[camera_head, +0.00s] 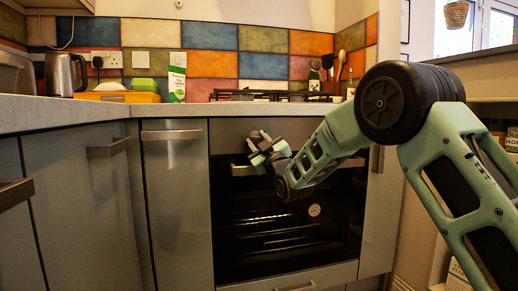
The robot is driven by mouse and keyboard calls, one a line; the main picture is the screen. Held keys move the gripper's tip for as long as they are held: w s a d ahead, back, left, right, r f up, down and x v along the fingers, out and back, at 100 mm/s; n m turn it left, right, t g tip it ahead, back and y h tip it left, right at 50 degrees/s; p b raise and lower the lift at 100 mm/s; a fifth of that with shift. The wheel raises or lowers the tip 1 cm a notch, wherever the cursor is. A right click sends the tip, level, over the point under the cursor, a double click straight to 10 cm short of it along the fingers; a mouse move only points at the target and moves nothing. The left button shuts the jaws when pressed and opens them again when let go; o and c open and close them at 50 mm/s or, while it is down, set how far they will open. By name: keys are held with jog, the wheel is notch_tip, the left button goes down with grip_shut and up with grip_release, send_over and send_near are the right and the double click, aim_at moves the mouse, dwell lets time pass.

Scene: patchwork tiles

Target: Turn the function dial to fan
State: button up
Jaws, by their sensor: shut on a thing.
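The oven (330,240) is built into the grey kitchen units, with its dark glass door closed and a metal bar handle (350,163) across the top. Its control panel (228,130) is the strip above the door. My gripper (261,140) is at this panel, left of its middle, just above the handle. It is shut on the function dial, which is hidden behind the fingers. Which way the dial points, and its markings, cannot be made out. My arm comes in from the right and covers the right part of the panel.
The worktop (60,112) runs above the units. A gas hob (270,95) sits over the oven. A kettle (66,75), an orange box (140,97) and a green-white carton (177,80) stand at the left.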

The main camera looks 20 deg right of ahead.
jog(key=m+h, duration=0.2)
jog(key=m, duration=0.2)
jog(key=m+t+h+b, duration=0.1)
jog(key=m+h, duration=0.1)
jog(key=m, duration=0.2)
jog(key=shift+a+f+h, duration=0.15)
jog(key=shift+a+h, duration=0.05)
jog(key=shift+h, duration=0.2)
jog(key=shift+m+h, duration=0.4)
jog(key=o, duration=1)
jog(key=shift+c, duration=0.2)
jog(key=p+v, duration=0.3)
jog(key=v, duration=1.4)
jog(key=shift+p, duration=0.3)
jog(key=shift+s+f, duration=0.15)
